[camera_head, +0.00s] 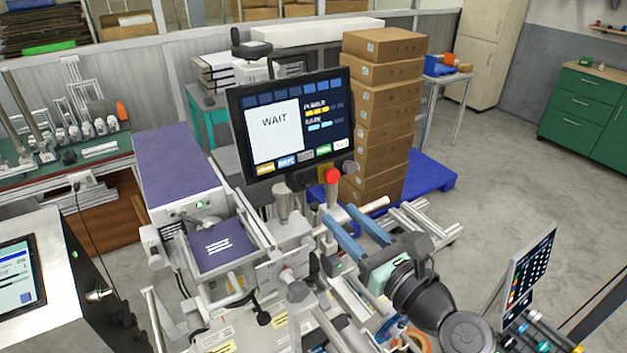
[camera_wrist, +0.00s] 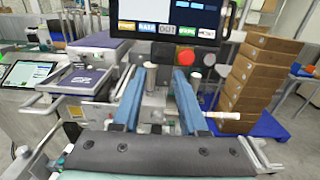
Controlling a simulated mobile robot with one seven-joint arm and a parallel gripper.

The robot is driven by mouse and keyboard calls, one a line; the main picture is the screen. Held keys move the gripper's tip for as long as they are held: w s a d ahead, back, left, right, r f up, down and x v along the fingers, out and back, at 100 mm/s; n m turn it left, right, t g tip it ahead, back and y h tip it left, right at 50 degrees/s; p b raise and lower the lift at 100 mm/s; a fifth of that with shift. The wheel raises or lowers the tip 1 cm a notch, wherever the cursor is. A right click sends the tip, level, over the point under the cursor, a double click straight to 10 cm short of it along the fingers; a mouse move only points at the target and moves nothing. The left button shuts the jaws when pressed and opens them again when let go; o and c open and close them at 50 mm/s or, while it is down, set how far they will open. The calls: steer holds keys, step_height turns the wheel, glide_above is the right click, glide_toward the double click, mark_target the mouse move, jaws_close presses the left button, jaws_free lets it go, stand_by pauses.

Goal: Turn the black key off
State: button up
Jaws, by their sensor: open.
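A screen reading WAIT (camera_head: 290,122) stands above the machine. Below its lower edge is a red round button (camera_head: 332,175), which also shows in the wrist view (camera_wrist: 185,57). A small dark part (camera_wrist: 163,53) sits just left of the button and may be the black key; it is too small to make out its setting. A grey round knob (camera_wrist: 209,59) is right of the button. My gripper (camera_head: 342,211) is open, with its two blue fingers apart and pointing toward the panel. In the wrist view my gripper (camera_wrist: 160,73) is below and short of the button, with nothing held.
Metal posts and a white-ended rod (camera_head: 375,205) stand close around my fingers. A purple-topped unit (camera_head: 178,165) is on the left. Stacked cardboard boxes (camera_head: 378,125) stand on a blue pallet (camera_head: 432,172) behind. Open floor lies to the right.

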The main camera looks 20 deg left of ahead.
mark_target(312, 185)
steer(key=p+x, duration=0.2)
steer(key=x, duration=0.8)
steer(key=shift+w, duration=0.15)
steer(key=shift+d, duration=0.1)
jaws_close()
